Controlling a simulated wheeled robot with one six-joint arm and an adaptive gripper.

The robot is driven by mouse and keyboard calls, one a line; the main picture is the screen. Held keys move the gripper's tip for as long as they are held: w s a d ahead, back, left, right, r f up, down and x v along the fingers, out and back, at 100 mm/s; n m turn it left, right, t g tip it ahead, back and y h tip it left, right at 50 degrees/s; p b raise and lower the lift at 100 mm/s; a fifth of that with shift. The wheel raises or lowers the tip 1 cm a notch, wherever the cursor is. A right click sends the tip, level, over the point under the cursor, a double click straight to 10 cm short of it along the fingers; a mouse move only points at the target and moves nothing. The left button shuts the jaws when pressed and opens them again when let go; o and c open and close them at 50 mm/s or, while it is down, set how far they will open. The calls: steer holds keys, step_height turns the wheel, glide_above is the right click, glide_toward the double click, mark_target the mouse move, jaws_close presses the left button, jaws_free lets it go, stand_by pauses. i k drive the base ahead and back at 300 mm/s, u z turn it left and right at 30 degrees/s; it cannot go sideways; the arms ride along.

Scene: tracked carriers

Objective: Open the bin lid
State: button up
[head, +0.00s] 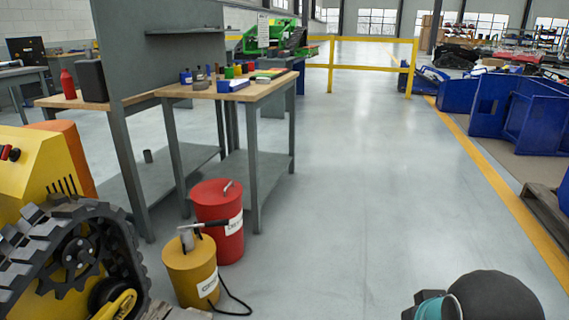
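A red bin (222,228) stands on the floor left of the middle, by the near leg of a workbench. Its red lid (207,190) lies flat on top and looks closed, with a small metal handle (229,186) on it. A white label on its side is only partly readable. A yellow bin (193,275) stands in front of it, with a grey pump-like fitting (188,240) and a black hose on top. Part of my arm shows at the bottom right, well away from both bins. My gripper is not in view.
A tracked yellow machine (75,262) stands at the left, close to the yellow bin. The workbench (262,90) with bottles and boxes is behind the bins. Open floor lies to the right, up to a yellow line and blue carts (510,105).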

mark_target(216, 192)
steer(key=u, duration=0.05)
steer(key=i, duration=1.75)
steer(key=u, duration=0.95)
steer(key=i, duration=0.7)
steer(key=u, duration=0.45)
